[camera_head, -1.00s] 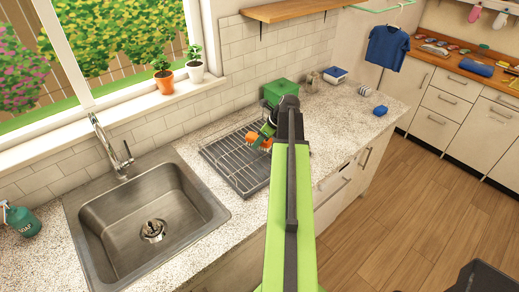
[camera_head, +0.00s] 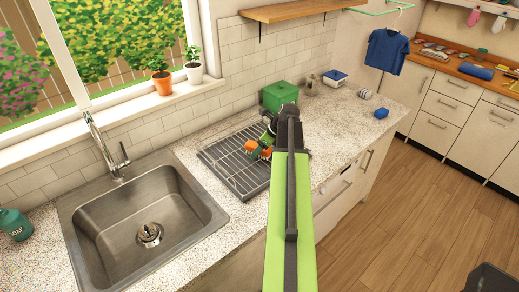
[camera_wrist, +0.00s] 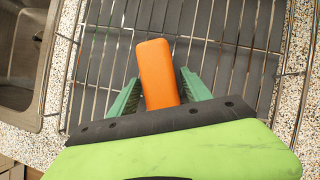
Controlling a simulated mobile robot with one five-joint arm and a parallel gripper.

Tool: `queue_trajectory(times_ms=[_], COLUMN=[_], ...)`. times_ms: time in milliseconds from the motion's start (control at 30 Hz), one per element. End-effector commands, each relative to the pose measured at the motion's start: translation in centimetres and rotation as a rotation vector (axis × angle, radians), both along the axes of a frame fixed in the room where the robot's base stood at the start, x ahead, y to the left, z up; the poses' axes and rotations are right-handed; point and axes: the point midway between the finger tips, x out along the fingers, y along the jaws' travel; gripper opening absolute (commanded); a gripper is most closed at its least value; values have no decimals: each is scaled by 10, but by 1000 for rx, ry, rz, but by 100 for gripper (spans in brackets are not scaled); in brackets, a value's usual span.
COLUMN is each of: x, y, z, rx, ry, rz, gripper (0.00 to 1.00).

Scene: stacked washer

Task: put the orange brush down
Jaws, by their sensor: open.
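The orange brush (camera_wrist: 158,72) shows in the wrist view as an orange block over the wire dish rack (camera_wrist: 238,60). In the head view the brush (camera_head: 252,147) shows as orange patches at the rack's right part, partly hidden by my gripper (camera_head: 260,149). My gripper (camera_wrist: 157,78) is open, with one green finger on each side of the brush and small gaps between. The brush's near end is hidden by my gripper. It appears to lie on the rack (camera_head: 228,168), though contact is hard to tell.
A steel sink (camera_head: 140,225) is left of the rack. A green box (camera_head: 279,95) stands behind my gripper. A white-and-blue container (camera_head: 335,78) and a blue item (camera_head: 381,113) are farther right, with bare counter (camera_head: 335,125) in front.

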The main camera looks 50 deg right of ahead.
Motion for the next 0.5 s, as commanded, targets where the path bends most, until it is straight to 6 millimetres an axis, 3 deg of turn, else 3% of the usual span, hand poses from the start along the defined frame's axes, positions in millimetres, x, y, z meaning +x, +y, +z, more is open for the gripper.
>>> queue_trajectory(times_ms=[267,500], x=[-10,-35], y=[-3,-10], z=[29,81], rx=[-1,-1], ry=[-1,-1], rz=[-2,-2], gripper=[60,60])
